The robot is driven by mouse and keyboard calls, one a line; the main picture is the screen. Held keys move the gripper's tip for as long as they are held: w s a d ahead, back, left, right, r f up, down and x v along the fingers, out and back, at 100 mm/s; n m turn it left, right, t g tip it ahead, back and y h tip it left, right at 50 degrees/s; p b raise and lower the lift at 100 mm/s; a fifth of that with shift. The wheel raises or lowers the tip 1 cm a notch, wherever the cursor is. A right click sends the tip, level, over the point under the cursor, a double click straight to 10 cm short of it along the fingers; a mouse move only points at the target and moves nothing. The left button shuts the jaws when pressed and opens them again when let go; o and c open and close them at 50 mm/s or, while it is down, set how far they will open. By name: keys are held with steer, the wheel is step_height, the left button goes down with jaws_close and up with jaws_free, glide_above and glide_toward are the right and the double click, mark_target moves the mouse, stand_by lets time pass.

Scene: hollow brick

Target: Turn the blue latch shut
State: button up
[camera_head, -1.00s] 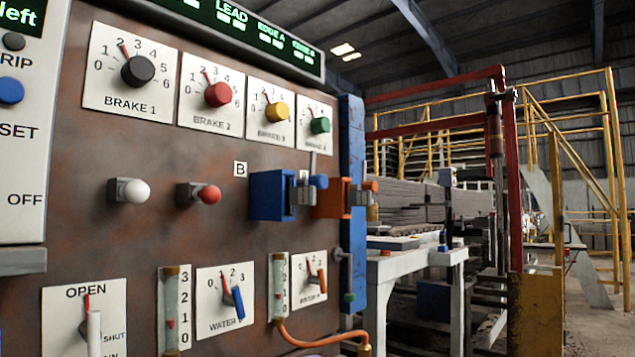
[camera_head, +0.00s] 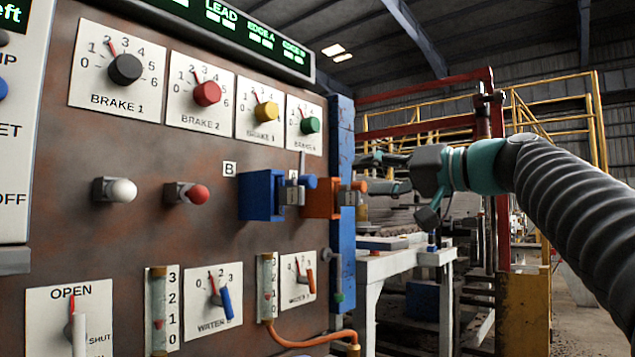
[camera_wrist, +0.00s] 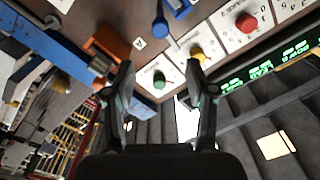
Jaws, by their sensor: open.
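The blue latch (camera_head: 262,195) is a box-shaped block on the brown panel, with a grey metal piece and a round blue knob (camera_head: 310,181) at its right side. A thin grey rod stands upright above it. An orange block (camera_head: 320,199) of similar shape sits just to its right. My gripper (camera_head: 364,172) is to the right of both, apart from them, its fingers toward the panel. In the wrist view the open, empty fingers (camera_wrist: 160,68) frame the panel, with a blue knob and stem (camera_wrist: 160,27) beyond them and the orange block (camera_wrist: 112,42) upper left.
Brake dials (camera_head: 207,94) line the panel above, with a white knob (camera_head: 123,191) and red knob (camera_head: 199,194) to the left. Water dials (camera_head: 213,297) and an orange hose (camera_head: 310,342) are below. A blue upright (camera_head: 341,230) edges the panel beside my gripper.

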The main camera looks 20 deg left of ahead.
mark_target(314, 180)
steer(key=p+x, duration=0.3)
steer(key=x, duration=1)
steer(key=shift+w+a, duration=0.15)
steer(key=shift+a, duration=0.1)
jaws_close()
